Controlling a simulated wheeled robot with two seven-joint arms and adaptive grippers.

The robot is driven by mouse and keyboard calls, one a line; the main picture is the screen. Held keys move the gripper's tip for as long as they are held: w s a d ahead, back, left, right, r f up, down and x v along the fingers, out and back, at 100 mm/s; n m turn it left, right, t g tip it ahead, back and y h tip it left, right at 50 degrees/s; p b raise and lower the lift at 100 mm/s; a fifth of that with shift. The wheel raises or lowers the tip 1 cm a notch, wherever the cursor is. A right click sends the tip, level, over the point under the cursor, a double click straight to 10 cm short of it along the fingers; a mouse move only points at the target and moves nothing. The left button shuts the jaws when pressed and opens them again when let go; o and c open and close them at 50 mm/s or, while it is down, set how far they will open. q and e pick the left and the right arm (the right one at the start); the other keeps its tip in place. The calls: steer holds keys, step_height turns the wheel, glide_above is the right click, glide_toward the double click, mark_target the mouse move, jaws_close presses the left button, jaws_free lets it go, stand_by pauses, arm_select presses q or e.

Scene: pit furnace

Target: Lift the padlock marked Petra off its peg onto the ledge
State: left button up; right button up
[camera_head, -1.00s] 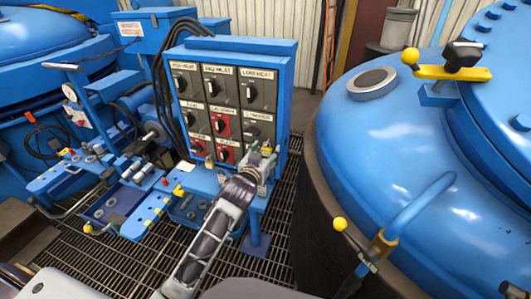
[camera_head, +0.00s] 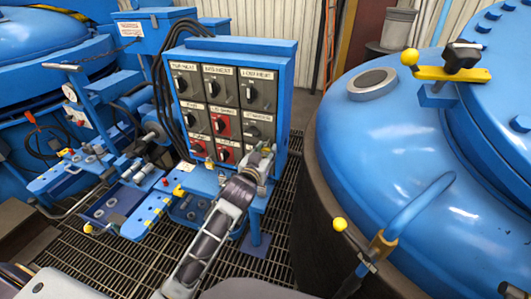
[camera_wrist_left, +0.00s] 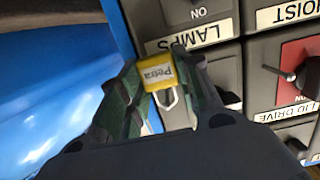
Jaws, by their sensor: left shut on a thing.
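The yellow padlock (camera_wrist_left: 158,72) marked Petra shows in the left wrist view, its label facing the camera and slightly tilted. Its pale shackle (camera_wrist_left: 170,101) points toward the bottom of that picture. My left gripper (camera_wrist_left: 162,78) is shut on the padlock body, with one dark green finger on each side. In the head view this gripper (camera_head: 262,158) is at the lower right of the switch panel. I cannot tell whether the shackle is around a peg. The blue ledge (camera_head: 204,182) juts out below the panel. My right gripper is not in view.
The blue switch panel (camera_head: 230,48) with labelled knobs stands close behind the gripper. A lid drive switch (camera_wrist_left: 297,70) is right of the fingers. A large blue furnace vessel (camera_head: 390,140) fills the right side. A blue workbench with small parts (camera_head: 130,225) stands left.

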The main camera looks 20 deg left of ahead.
arm_select(q)
steer(key=shift+r+p, duration=0.35)
steer(key=shift+p, duration=0.15)
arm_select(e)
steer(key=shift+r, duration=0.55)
arm_select(q)
steer(key=s+p, duration=0.1)
steer(key=s, duration=0.5)
steer(key=shift+a, duration=0.15)
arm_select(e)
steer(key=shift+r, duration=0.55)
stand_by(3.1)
arm_select(q)
steer(key=s+a+f, duration=0.1)
steer(key=s+f, duration=0.2)
steer(key=f, duration=0.3)
steer(key=s+a+f+p, duration=0.1)
steer(key=s+a+f, duration=0.1)
steer(key=f, duration=0.4)
steer(key=shift+s+a+y, duration=0.15)
steer(key=shift+s+y, duration=0.15)
steer(key=shift+s, duration=0.55)
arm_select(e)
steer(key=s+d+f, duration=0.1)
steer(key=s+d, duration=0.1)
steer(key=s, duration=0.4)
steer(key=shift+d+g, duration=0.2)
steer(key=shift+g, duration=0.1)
